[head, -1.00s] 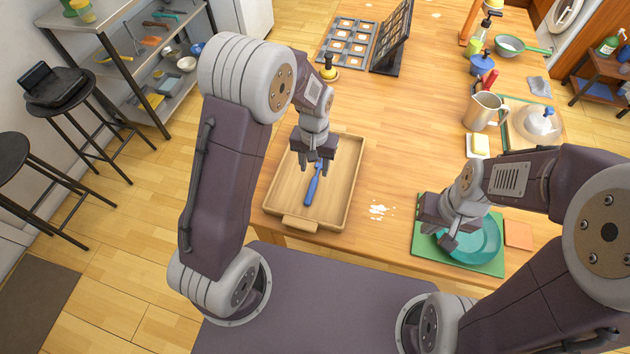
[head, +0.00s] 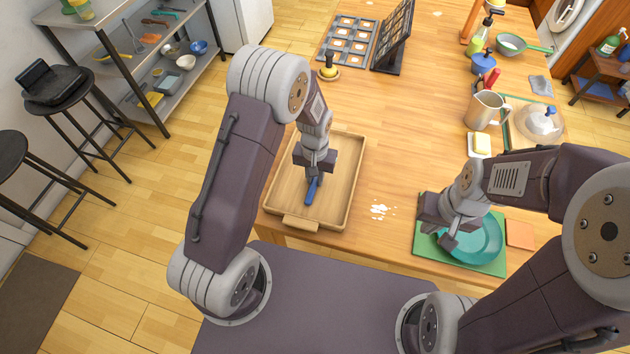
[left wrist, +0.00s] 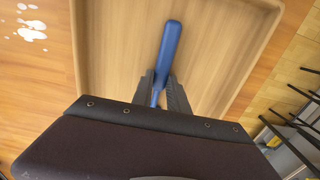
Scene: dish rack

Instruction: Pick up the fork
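The fork (head: 311,192) has a blue handle and lies in the wooden tray (head: 348,170) at the table's near left; its far end is hidden under my gripper. My left gripper (head: 314,174) is down over the fork in the tray. In the left wrist view its two fingers (left wrist: 160,88) stand close on both sides of the fork (left wrist: 168,52), with about a handle's width between them. They look shut on it, and the handle sticks out beyond them. My right gripper (head: 439,236) is open and empty above the teal plate (head: 483,242).
The plate rests on a green board (head: 492,267) at the near right. White spots (head: 380,210) mark the table beside the tray. A metal pitcher (head: 485,110), a butter dish (head: 480,144) and a glass dome (head: 538,122) stand farther right. The middle of the table is clear.

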